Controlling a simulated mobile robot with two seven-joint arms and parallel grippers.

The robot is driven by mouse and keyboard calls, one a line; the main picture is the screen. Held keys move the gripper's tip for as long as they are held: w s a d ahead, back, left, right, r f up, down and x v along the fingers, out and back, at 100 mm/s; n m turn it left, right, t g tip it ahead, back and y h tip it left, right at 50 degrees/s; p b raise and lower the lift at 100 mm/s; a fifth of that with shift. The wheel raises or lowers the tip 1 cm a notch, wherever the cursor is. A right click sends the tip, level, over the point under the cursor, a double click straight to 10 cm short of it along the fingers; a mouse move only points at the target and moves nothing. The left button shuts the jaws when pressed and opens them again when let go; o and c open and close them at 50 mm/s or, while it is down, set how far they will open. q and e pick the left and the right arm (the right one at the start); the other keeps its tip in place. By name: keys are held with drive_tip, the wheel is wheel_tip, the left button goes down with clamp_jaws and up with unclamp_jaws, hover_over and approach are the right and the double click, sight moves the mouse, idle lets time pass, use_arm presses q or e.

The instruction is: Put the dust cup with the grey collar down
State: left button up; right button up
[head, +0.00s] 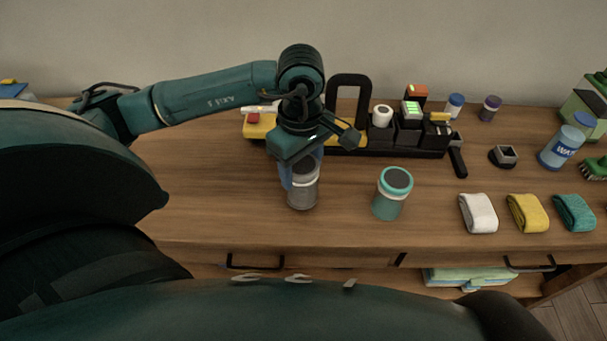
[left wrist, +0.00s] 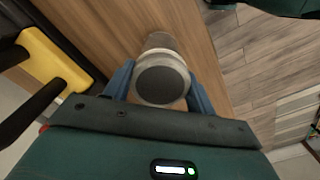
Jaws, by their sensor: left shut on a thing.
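The dust cup with the grey collar (head: 302,192) is a clear grey cylinder with a dark round top. It stands upright at the tabletop, left of the middle in the head view. My left gripper (head: 302,172) points down over it, shut on its upper part with blue fingers on both sides. In the left wrist view the cup's dark top (left wrist: 161,84) and pale ring show between the fingers. Whether its base touches the wood is hard to tell. My right gripper is not in view.
A teal-collared cup (head: 390,197) stands to the right on the wooden tabletop (head: 220,205). White (head: 478,213), yellow (head: 528,212) and teal (head: 574,212) cloths lie further right. A black caddy (head: 410,148) stands behind. Bare wood lies left of the held cup.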

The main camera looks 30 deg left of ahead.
use_arm(q)
drive_tip(key=shift+f, duration=1.7)
drive_tip(key=shift+f, duration=0.2)
drive_tip(key=o, duration=1)
drive_tip(key=shift+r, duration=0.15)
wheel_tip(320, 180, up, 12)
drive_tip(key=shift+r, duration=0.1)
